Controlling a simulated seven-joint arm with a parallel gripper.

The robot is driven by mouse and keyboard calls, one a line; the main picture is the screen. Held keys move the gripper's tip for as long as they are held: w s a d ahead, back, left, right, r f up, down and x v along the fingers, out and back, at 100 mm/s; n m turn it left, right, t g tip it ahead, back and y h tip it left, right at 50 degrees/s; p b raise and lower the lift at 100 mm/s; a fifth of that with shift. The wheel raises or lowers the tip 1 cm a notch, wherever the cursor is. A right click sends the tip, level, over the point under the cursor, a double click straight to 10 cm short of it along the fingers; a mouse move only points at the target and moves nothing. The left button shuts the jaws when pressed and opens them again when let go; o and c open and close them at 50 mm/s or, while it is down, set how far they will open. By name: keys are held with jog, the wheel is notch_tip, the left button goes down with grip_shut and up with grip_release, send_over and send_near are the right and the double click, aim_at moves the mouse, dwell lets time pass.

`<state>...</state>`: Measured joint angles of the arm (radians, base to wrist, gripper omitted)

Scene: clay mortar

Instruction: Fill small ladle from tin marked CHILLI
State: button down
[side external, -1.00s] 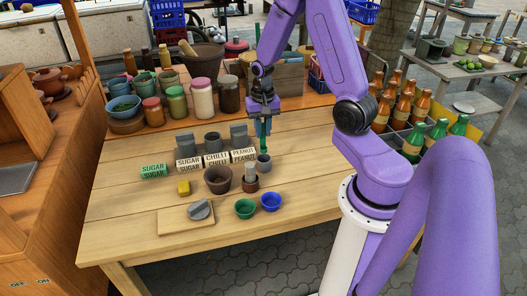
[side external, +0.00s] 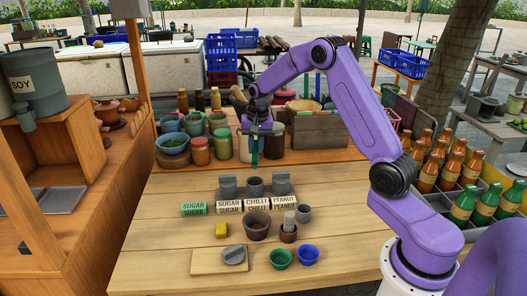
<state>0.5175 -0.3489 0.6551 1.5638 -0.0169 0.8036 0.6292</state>
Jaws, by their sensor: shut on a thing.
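My gripper (side external: 258,130) is shut on the green handle of the small ladle (side external: 254,154) and holds it upright, above or just behind the tin row. The ladle's bowl cannot be made out. The grey tin (side external: 255,187) behind the CHILLI label (side external: 257,204) looks open at the top and stands between two other grey tins. The ladle's lower end shows just above this tin in the picture. Whether it is over the opening or behind it, I cannot tell.
Tins by the SUGAR label (side external: 229,206) and PEANUT label (side external: 284,204) flank the chilli tin closely. A small grey cup (side external: 304,214), a brown mortar (side external: 257,227), green bowl (side external: 281,258) and blue bowl (side external: 308,254) stand in front. Jars (side external: 222,146) crowd behind.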

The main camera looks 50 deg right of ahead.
aim_at(256, 164)
jog(key=shift+f, duration=4.3)
jog(key=shift+f, duration=0.2)
jog(key=shift+f, duration=0.2)
jog(key=shift+r, duration=0.1)
jog(key=shift+r, duration=3.2)
